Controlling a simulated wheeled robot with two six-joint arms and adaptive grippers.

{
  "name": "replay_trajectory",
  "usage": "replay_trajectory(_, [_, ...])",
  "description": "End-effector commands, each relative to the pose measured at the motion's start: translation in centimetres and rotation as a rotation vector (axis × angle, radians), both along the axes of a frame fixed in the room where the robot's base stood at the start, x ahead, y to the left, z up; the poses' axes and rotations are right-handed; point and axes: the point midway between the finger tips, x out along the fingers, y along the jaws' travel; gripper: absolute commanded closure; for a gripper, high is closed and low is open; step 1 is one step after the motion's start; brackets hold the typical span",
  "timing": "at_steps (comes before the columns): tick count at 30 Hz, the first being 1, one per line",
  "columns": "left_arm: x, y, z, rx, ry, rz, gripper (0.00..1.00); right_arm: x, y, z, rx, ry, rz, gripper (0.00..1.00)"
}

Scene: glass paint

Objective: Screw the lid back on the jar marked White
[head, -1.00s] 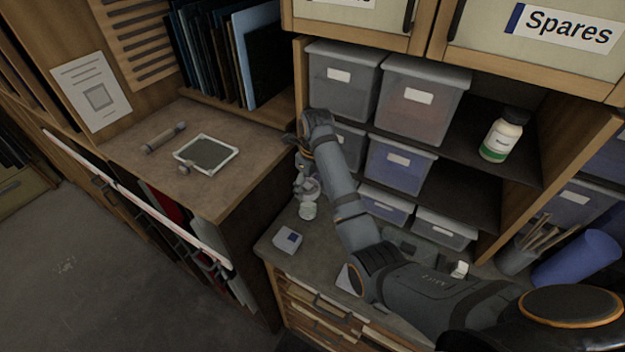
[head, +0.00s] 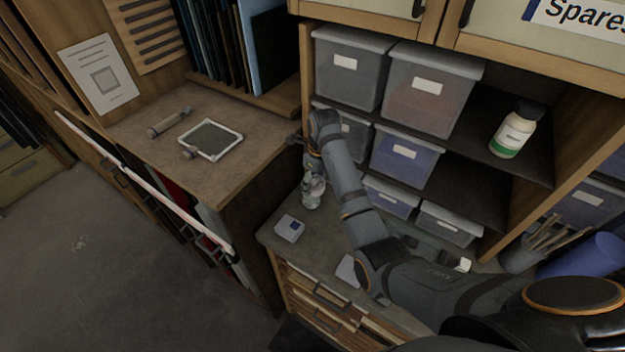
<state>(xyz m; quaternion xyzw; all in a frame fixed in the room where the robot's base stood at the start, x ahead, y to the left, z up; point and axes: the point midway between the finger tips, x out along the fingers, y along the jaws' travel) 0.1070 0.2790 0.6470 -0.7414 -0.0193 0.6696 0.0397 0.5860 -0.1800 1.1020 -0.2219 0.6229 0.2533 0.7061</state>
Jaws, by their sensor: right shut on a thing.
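A small glass jar with pale contents (head: 312,200) stands upright on the lower counter, left of my right forearm. Its label cannot be read from here. My right gripper (head: 314,180) points down over the top of the jar and is shut at the jar's mouth. What it grips looks like the lid, which the fingers mostly hide. I cannot tell whether the lid sits fully on the jar. My left gripper is not in view.
Storage bins (head: 349,92) and a green-labelled bottle (head: 513,135) fill the shelves behind. A framed panel (head: 211,141) lies on the higher bench. A blue roll (head: 585,256) stands right.

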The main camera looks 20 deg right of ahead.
Motion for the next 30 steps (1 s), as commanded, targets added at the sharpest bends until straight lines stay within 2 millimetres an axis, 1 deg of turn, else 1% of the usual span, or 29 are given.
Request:
replay_trajectory(1, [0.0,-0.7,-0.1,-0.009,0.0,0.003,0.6,0.0,0.0,0.0,0.0,0.0,0.0,0.58])
replay_trajectory(4, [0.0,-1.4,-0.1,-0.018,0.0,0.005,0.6,0.0,0.1,0.0,0.001,0.0,0.0,0.58])
replay_trajectory(14, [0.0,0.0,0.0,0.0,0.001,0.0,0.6,0.1,0.7,0.0,0.001,0.0,0.0,0.58])
replay_trajectory(30, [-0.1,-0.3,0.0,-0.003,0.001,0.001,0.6,0.0,0.4,0.0,0.001,-0.001,0.0,0.58])
